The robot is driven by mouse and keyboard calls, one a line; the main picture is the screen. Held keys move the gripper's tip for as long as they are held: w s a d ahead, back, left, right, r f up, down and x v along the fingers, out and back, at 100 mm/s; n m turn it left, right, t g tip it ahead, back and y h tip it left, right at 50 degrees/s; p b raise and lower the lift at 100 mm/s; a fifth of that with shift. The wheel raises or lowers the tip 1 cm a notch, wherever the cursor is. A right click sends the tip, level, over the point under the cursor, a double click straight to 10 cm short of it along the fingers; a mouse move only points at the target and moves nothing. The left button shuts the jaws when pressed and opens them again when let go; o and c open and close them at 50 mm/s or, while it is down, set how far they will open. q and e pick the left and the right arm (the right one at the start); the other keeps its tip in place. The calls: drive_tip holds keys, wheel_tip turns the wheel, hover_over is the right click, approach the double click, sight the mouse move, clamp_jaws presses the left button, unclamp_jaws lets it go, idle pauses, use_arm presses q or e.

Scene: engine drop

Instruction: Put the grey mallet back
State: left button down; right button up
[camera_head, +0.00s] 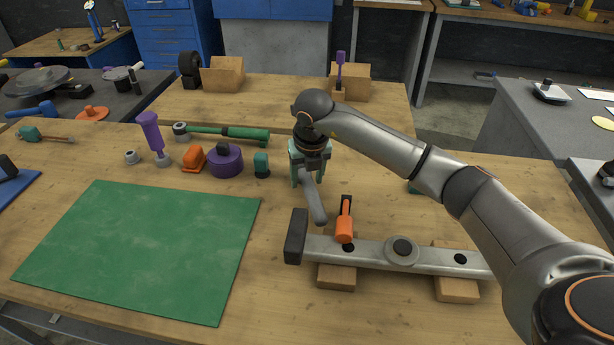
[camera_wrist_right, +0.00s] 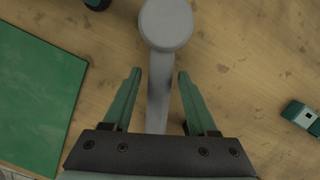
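The grey mallet (camera_head: 315,200) lies under my right gripper, above the grey bar in the head view. In the right wrist view its round head (camera_wrist_right: 167,22) is at the top and its handle runs down between the fingers. My right gripper (camera_head: 308,180) points down over it. In the right wrist view the gripper (camera_wrist_right: 157,85) is open, with a finger on each side of the handle and a gap at both sides. The head is hidden behind the gripper in the head view. My left gripper is not in view.
A grey bar (camera_head: 375,251) on wooden blocks is close in front, with an orange-handled tool (camera_head: 344,225) on it. A green mat (camera_head: 140,250) lies bare at left. Behind it stand a purple-handled tool (camera_head: 150,133), a purple knob (camera_head: 226,162) and a dark green piece (camera_head: 262,164).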

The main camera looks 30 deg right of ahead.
sight(310, 187)
drive_tip(key=shift+o, duration=0.7)
drive_tip(key=shift+f, duration=0.1)
drive_tip(key=d+v, duration=0.1)
drive_tip(key=v, duration=1.1)
drive_tip(key=shift+a+r+b, duration=0.4)
drive_tip(key=shift+a, duration=0.1)
drive_tip(key=shift+f, duration=0.1)
